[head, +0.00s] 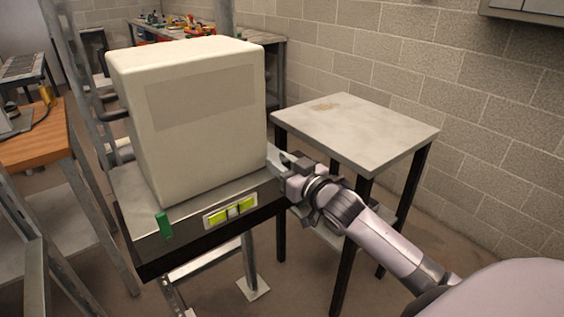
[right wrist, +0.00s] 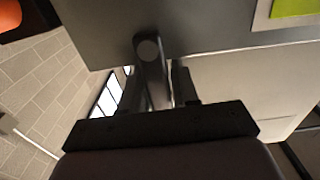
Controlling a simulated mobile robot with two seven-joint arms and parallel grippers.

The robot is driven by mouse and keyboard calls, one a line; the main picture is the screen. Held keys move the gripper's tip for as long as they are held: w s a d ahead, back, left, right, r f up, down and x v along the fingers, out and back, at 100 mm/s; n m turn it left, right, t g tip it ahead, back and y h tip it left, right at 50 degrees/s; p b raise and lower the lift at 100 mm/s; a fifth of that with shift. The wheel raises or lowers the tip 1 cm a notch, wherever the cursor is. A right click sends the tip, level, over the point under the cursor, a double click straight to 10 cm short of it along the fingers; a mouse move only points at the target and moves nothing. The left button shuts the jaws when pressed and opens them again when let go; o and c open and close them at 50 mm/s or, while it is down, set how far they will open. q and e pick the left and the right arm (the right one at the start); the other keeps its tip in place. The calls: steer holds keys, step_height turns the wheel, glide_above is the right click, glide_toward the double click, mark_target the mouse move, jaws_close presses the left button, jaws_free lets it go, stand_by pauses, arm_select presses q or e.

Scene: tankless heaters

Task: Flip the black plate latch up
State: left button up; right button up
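A cream box-shaped heater (head: 190,120) stands on a grey platform with a black front (head: 190,245). My right gripper (head: 282,163) is at the right side of the heater, near its lower edge. In the right wrist view, a dark bar with a round end (right wrist: 149,50) lies between the fingers of my right gripper (right wrist: 157,85). It may be the black plate latch, but I cannot tell for sure. The fingers look open, with narrow bright gaps beside the bar. In the head view, the gripper and heater hide the bar. My left gripper is not in view.
A green tab (head: 164,224) and a yellow-green label (head: 230,212) are on the platform's front edge. A small table with a pale top (head: 355,135) stands close to the right, behind my right arm. A block wall (head: 450,100) is beyond.

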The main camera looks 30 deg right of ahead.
stand_by(0.3)
steer(key=s, duration=0.7)
steer(key=shift+d, duration=0.25)
stand_by(0.4)
steer(key=s+a+f+g+p, duration=0.2)
steer(key=s+a+f, duration=0.4)
steer(key=s+f, duration=0.4)
steer(key=s+a+f+n+g+y+p, duration=0.1)
steer(key=s+a+f+g+p, duration=0.2)
steer(key=s+f, duration=0.7)
steer(key=a+f+g, duration=0.1)
steer(key=a+g, duration=0.1)
steer(key=a, duration=0.2)
steer(key=shift+a, duration=0.2)
steer(key=shift+s, duration=0.1)
